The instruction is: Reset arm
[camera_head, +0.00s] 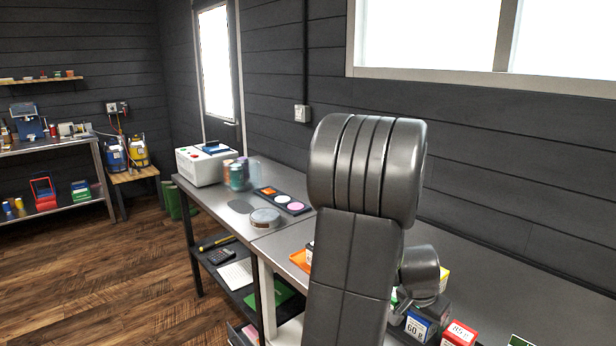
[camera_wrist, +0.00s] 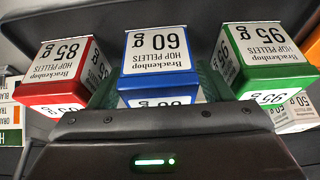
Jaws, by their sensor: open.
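My gripper (camera_wrist: 160,88) shows in the wrist view as a dark body with a lit green light along the bottom. Its greenish fingers stand apart on either side of a blue hop pellet box marked 60 g (camera_wrist: 157,52). I cannot tell whether they touch it. The blue box (camera_head: 420,326) and red box (camera_head: 460,334) show at lower right.
The steel bench (camera_head: 475,265) runs along the dark wall. A white machine (camera_head: 203,165), several cups, a round tin (camera_head: 265,218) and a tray with coloured discs (camera_head: 284,200) stand on its far part. A lower shelf holds a calculator (camera_head: 221,256). The wooden floor at left is clear.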

